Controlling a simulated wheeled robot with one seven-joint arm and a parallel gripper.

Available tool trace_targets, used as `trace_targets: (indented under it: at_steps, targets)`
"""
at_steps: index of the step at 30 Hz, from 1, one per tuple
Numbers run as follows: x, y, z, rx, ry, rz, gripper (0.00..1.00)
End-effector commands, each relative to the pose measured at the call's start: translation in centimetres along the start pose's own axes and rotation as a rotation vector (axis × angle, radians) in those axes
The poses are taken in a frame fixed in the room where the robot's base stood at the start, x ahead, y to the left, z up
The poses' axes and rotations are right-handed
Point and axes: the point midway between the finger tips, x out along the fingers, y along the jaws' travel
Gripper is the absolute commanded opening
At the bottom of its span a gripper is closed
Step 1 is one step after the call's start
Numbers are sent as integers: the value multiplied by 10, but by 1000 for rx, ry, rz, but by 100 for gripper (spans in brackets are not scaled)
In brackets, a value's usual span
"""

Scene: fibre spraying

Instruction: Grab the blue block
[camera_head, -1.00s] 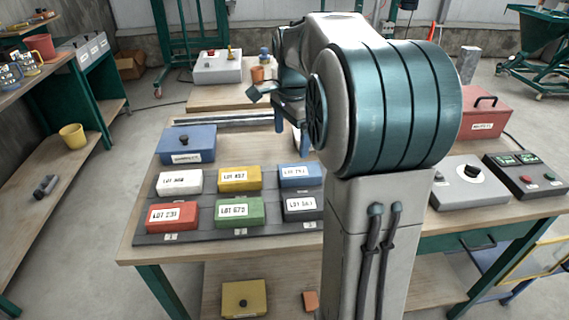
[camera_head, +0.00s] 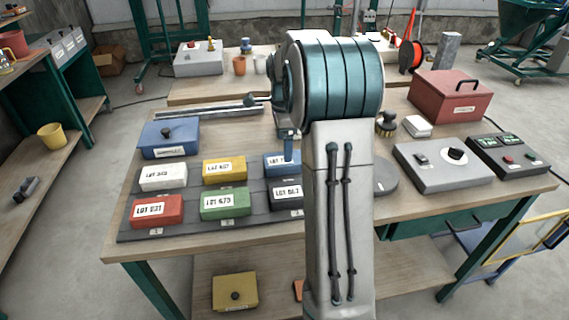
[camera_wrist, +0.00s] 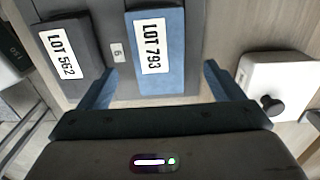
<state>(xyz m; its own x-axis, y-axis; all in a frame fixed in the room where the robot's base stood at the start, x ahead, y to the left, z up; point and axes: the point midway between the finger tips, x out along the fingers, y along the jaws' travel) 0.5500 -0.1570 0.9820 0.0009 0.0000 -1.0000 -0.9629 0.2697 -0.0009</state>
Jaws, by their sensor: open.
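The blue block (camera_head: 273,161), labelled LOT 793 in the wrist view (camera_wrist: 157,50), sits in the back row of a dark grey rack (camera_head: 233,232), at its right end. In the head view my arm hides its right part. My gripper (camera_wrist: 158,68) is open and empty, pointing down at the block. In the wrist view its two blue fingers lie to either side of the block's lower end, with gaps.
A dark block (camera_wrist: 72,47), LOT 562, lies beside the blue one, close to the left finger. Yellow (camera_head: 225,171), white (camera_head: 163,177), green (camera_head: 224,205) and red (camera_head: 157,211) blocks fill the rack. A white object with a black knob (camera_wrist: 256,72) lies right of the gripper.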

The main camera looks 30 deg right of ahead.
Motion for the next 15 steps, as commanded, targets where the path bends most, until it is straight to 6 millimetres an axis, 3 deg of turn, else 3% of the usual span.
trace_targets:
  at_steps: [9, 15]
  targets:
    - [44, 3, -2, -1, 1, 4, 87]
    - [51, 2, -2, 0, 0, 0, 87]
